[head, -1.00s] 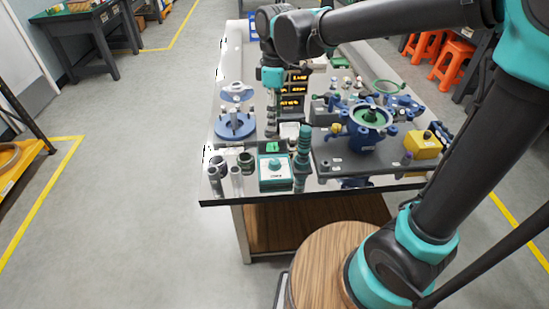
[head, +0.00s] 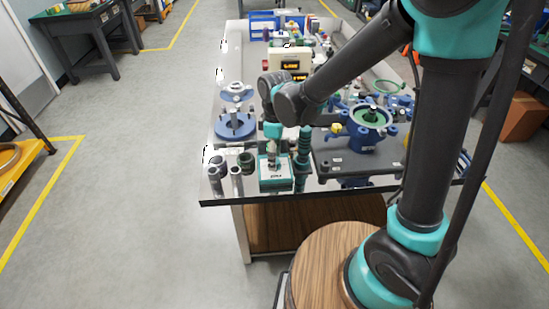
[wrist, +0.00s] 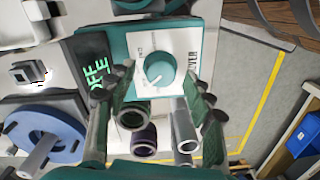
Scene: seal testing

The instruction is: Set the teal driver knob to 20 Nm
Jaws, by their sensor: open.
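The driver box (head: 277,184) is a teal case with a white face at the front edge of the table in the head view. Its white face (wrist: 183,42) fills the top middle of the wrist view. The round teal knob (wrist: 159,76) has a pale pointer mark, and the small dial print around it is too blurred to read. My gripper (head: 271,155) is right above the box, pointing down, and hides the knob in the head view. In the wrist view my gripper (wrist: 158,88) is open, with one finger on each side of the knob and visible gaps.
A dark display with green characters (wrist: 97,68) adjoins the box. Metal cylinders (head: 236,180) stand left of it, a ribbed teal column (head: 303,160) close on its right. A blue flanged disc (head: 235,126) and a blue valve (head: 367,134) stand farther back.

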